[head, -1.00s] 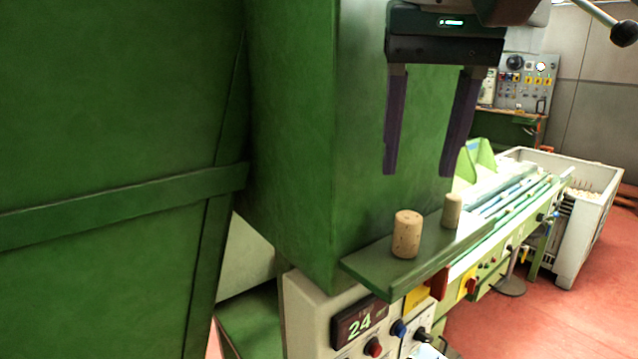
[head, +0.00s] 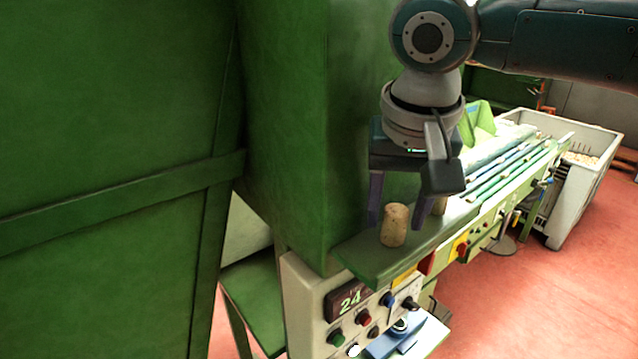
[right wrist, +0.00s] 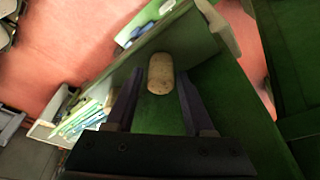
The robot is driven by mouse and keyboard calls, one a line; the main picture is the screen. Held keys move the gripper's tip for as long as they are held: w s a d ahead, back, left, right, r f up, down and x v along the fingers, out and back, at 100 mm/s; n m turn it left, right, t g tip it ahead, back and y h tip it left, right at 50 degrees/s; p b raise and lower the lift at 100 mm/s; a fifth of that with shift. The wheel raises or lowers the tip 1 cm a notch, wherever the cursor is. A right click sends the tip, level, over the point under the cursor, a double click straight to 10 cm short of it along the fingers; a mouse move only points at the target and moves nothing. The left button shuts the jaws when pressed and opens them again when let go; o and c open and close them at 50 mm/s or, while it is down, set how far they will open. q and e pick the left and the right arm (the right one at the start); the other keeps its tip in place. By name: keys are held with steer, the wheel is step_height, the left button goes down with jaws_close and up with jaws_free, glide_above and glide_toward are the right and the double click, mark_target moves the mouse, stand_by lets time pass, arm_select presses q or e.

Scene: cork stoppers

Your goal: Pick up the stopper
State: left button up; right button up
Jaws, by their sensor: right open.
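A light brown cork stopper (head: 395,225) stands upright on the green ledge (head: 375,262) of the machine. In the right wrist view one stopper (right wrist: 161,74) shows between and slightly beyond the open fingertips (right wrist: 159,72). No touch shows. My left gripper is out of view.
A tall green machine wall (head: 285,130) rises directly left of the ledge. A control panel (head: 350,310) with buttons and a display sits below it. A long conveyor (head: 515,170) and a pale crate (head: 575,190) stand behind to the right, with open red floor.

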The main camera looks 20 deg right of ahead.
jaws_close()
stand_by(0.3)
steer(key=shift+r, duration=0.1)
